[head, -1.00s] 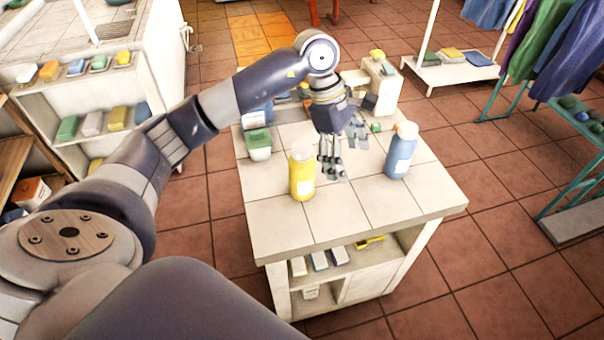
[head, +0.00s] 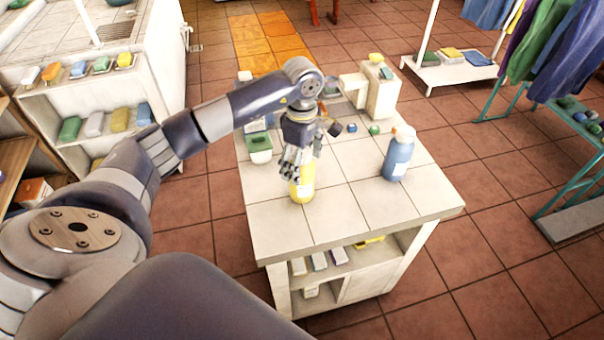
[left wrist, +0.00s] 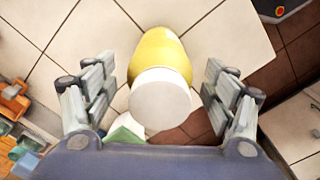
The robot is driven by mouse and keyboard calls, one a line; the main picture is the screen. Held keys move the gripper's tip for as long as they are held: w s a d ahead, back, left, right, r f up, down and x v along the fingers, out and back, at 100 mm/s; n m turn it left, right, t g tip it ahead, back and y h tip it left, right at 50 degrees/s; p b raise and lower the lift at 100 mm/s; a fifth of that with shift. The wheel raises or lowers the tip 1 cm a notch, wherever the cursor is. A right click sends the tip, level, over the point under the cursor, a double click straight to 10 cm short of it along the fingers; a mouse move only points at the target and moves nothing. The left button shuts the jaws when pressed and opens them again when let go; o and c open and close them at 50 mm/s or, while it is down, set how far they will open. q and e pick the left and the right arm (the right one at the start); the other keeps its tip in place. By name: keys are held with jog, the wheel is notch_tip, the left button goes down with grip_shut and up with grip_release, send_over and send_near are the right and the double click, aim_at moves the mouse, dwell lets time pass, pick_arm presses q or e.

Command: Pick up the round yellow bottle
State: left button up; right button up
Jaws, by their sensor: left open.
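The round yellow bottle (head: 302,188) stands upright on the tiled table (head: 345,222), its top hidden behind my left gripper in the head view. In the left wrist view the yellow bottle (left wrist: 162,55) shows from above, its white cap (left wrist: 160,98) between the fingers. My left gripper (head: 294,170) is open and pointed down over the bottle. In the left wrist view the left gripper's fingers (left wrist: 158,92) stand apart on both sides of the cap, with gaps. My right gripper is not in view.
A blue bottle (head: 397,158) stands to the right on the table. A green-and-white container (head: 259,148) stands to the left. A cream dispenser (head: 380,92) and small items are at the back. The table's front is clear.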

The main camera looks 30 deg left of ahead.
pick_arm(q)
jog(key=shift+f, duration=1.2)
jog(key=shift+r, duration=0.1)
jog(key=c, duration=1.5)
